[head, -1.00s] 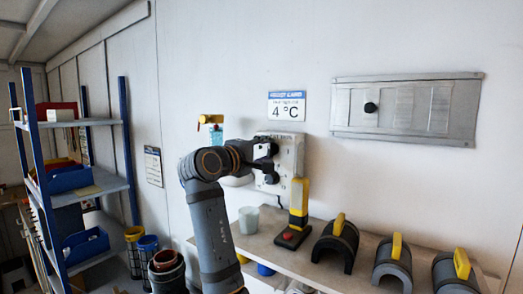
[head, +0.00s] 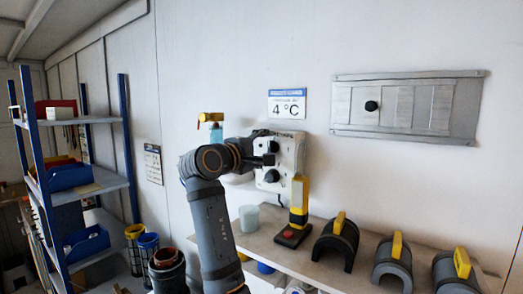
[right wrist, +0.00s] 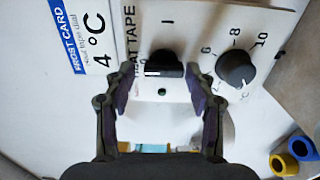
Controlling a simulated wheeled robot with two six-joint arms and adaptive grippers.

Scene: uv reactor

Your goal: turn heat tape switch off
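The white heat tape panel (head: 293,150) is mounted on the wall. In the right wrist view its black switch (right wrist: 165,64) has a white mark at its left end, towards the partly hidden 0; a 1 is printed above it. A small dark green dot sits below the switch. A round dial (right wrist: 236,68) is to the right. My right gripper (head: 273,153) is at the panel's front; in the wrist view its fingers (right wrist: 158,73) are apart on either side of the switch. I cannot tell whether they touch it. My left gripper is not in view.
A 4 °C card (head: 287,104) hangs above the panel. A yellow-handled tool with a red-topped base (head: 292,236) stands on the bench just below. A cup (head: 249,218) stands left. A blue shelf (head: 103,182) is further left.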

